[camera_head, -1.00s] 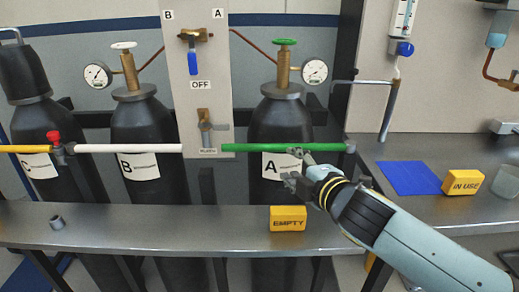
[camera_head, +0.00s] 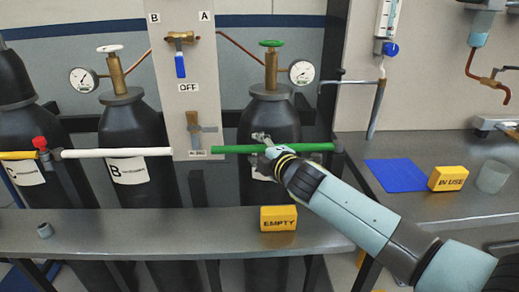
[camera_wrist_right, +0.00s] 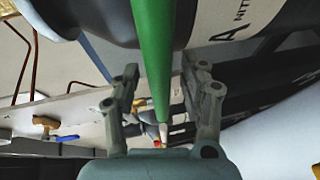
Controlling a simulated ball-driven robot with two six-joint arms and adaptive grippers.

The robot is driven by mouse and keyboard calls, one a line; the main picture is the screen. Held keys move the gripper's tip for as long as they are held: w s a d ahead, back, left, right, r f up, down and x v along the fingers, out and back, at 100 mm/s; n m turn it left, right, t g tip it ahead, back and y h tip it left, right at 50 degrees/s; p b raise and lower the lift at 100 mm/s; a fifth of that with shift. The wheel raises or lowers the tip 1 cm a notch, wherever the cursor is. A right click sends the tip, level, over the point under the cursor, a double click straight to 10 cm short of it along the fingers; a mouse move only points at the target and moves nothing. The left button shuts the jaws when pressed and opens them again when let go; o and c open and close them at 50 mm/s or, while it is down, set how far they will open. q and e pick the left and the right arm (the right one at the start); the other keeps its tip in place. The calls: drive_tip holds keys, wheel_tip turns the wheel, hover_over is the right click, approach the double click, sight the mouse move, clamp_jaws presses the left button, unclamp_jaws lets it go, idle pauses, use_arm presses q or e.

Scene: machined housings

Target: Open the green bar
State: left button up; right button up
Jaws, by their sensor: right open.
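Whether a finger touches the bar cannot be told. My left gripper is out of view.
A white bar (camera_head: 115,153) and a yellow bar (camera_head: 18,155) continue to the left. A grey panel (camera_head: 187,105) stands between cylinders A and B. A yellow EMPTY block (camera_head: 279,218) sits on the metal shelf (camera_head: 150,225) below. At right are a blue mat (camera_head: 400,176) and an IN USE block (camera_head: 448,178).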

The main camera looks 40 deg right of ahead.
drive_tip(key=shift+c, duration=0.3)
clamp_jaws()
